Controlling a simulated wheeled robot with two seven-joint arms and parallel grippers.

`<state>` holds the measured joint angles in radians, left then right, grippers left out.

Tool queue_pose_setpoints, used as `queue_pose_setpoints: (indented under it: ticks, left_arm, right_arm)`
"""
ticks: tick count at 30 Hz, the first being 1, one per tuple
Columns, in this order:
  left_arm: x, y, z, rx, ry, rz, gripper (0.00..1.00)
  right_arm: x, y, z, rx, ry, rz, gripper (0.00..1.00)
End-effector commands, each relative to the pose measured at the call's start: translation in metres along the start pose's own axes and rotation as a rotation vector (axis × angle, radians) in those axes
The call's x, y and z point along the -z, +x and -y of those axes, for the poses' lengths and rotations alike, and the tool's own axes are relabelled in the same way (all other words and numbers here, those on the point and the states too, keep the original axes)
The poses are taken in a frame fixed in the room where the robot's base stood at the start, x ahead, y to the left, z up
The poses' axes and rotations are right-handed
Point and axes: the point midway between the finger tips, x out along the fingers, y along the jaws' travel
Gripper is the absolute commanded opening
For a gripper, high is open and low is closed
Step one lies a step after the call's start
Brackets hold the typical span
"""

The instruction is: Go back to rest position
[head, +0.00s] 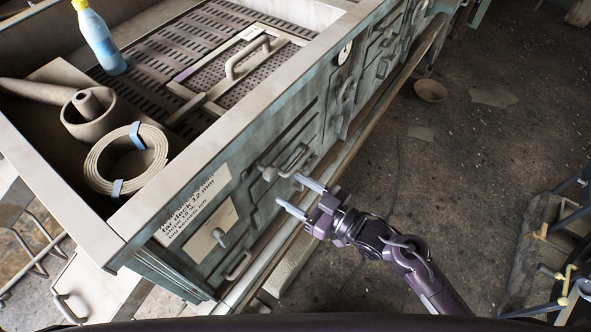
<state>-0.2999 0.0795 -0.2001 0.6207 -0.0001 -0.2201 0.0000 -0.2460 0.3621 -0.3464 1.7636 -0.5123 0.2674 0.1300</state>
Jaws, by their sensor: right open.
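My right gripper (294,195) is open and empty. Its two pale fingers are apart and point left at the front face of the workbench cabinet (235,122). The fingertips appear close below a grey drawer handle (294,161); I cannot tell whether they touch the cabinet. My right arm (412,262) comes in from the lower right, over the floor. My left gripper and left arm are not in view.
The cabinet's top tray holds a blue bottle (100,40) with a yellow cap, a coiled belt (126,160), a round cup-like part (90,115) and a handled plate (240,70). A bowl (430,90) lies on the floor. Open floor (450,160) lies right of the cabinet.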

Motion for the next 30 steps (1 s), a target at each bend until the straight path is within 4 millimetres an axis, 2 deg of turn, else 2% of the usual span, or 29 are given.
queue_pose_setpoints:
  ticks: [7, 9, 11, 14, 17, 18, 20, 21, 23, 24, 26, 27, 30]
  left_arm:
    - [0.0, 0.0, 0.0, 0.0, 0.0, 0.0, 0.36]
    - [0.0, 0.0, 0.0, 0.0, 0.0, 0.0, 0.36]
    - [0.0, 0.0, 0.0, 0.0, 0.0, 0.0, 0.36]
    - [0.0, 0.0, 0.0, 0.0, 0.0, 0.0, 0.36]
    - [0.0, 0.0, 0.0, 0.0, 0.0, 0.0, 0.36]
    - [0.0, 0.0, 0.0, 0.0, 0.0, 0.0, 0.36]
    - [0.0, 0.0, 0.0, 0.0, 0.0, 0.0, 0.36]
    - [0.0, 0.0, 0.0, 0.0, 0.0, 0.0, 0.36]
    - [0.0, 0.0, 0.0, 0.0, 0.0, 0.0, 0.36]
    - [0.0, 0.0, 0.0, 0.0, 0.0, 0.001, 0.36]
    - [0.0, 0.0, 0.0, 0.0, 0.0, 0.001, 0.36]
    - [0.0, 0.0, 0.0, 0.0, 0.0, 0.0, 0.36]
    - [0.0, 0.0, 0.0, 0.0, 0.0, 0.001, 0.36]
  right_arm:
    - [-0.002, 0.0, -0.001, -0.003, 0.001, 0.003, 0.56]
    - [-0.011, -0.002, -0.004, -0.018, 0.009, 0.022, 0.56]
    - [-0.03, -0.005, -0.011, -0.048, 0.022, 0.06, 0.56]
    - [-0.082, -0.019, -0.028, -0.13, 0.062, 0.166, 0.56]
    - [-0.151, -0.045, -0.041, -0.232, 0.119, 0.314, 0.56]
    - [-0.179, -0.059, -0.043, -0.27, 0.142, 0.376, 0.56]
    - [-0.219, -0.081, -0.044, -0.324, 0.176, 0.471, 0.56]
    - [-0.245, -0.098, -0.042, -0.358, 0.2, 0.535, 0.56]
    - [-0.282, -0.124, -0.035, -0.405, 0.237, 0.631, 0.56]
    - [-0.306, -0.143, -0.029, -0.433, 0.262, 0.698, 0.56]
    - [-0.339, -0.172, -0.015, -0.471, 0.299, 0.796, 0.56]
    - [-0.36, -0.193, -0.005, -0.495, 0.323, 0.863, 0.56]
    - [-0.404, -0.245, 0.029, -0.542, 0.386, 1.028, 0.56]
